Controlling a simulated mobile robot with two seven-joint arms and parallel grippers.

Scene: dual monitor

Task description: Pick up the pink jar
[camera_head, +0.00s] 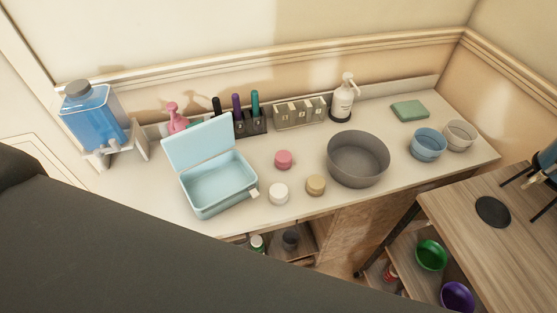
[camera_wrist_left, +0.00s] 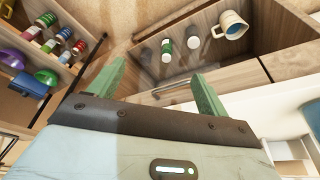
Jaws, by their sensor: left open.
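The pink jar (camera_head: 284,160) is a small round pot standing upright on the pale counter (camera_head: 300,222) in the head view. It sits between the light blue open box (camera_head: 240,187) and the large grey bowl (camera_head: 358,158). A white jar (camera_head: 278,193) and a tan jar (camera_head: 315,185) stand in front of it. My left gripper (camera_wrist_left: 158,70) shows in the left wrist view with its two green fingers spread and nothing between them. That view shows wooden shelving, not the pink jar. My right gripper is not seen.
Blue and pale bowls are at the right. An open wooden compartment (camera_wrist_left: 255,72) with cups lies beyond my left fingers.

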